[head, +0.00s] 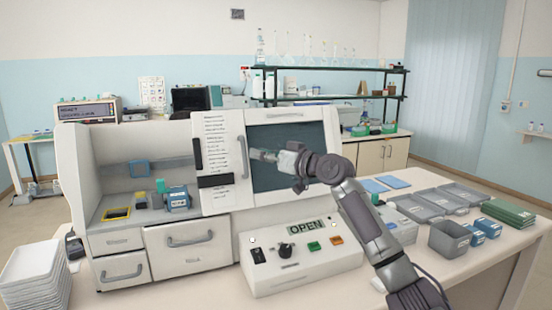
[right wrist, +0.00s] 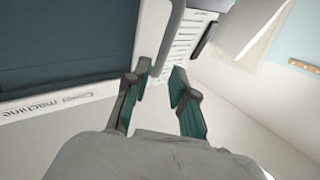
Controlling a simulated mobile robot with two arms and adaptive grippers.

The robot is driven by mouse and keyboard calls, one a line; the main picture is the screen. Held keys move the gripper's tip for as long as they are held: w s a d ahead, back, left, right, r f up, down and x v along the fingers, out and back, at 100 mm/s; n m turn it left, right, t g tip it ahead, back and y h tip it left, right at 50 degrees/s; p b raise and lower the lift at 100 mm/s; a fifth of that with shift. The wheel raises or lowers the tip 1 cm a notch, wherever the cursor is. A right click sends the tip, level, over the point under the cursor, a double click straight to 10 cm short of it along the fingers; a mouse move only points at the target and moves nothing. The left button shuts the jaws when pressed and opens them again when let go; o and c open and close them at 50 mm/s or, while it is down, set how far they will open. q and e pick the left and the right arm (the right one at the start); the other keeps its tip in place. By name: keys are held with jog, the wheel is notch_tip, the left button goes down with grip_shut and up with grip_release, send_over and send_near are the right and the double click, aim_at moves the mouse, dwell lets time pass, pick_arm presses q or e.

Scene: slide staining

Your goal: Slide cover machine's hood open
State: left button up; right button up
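The cover machine (head: 215,222) is a white cabinet on the table. A white sliding panel (head: 218,190) with a printed list and a vertical grey handle (head: 241,157) stands at its middle, left of a dark window (head: 300,180). My right gripper (head: 256,154) is in front of the window, fingers pointing left toward the handle. In the right wrist view, my right gripper (right wrist: 161,75) is open, with the handle (right wrist: 172,35) at its fingertips; I cannot tell whether they touch. My left gripper is not in view.
A control box (head: 300,268) with an "OPEN" display stands in front. The open bay (head: 140,172) left of the panel holds a blue container (head: 178,198). White trays (head: 38,275) are stacked at left. Grey trays (head: 415,206) and a grey bin (head: 449,240) lie at right.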

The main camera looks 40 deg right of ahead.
jog(key=shift+v, duration=2.75)
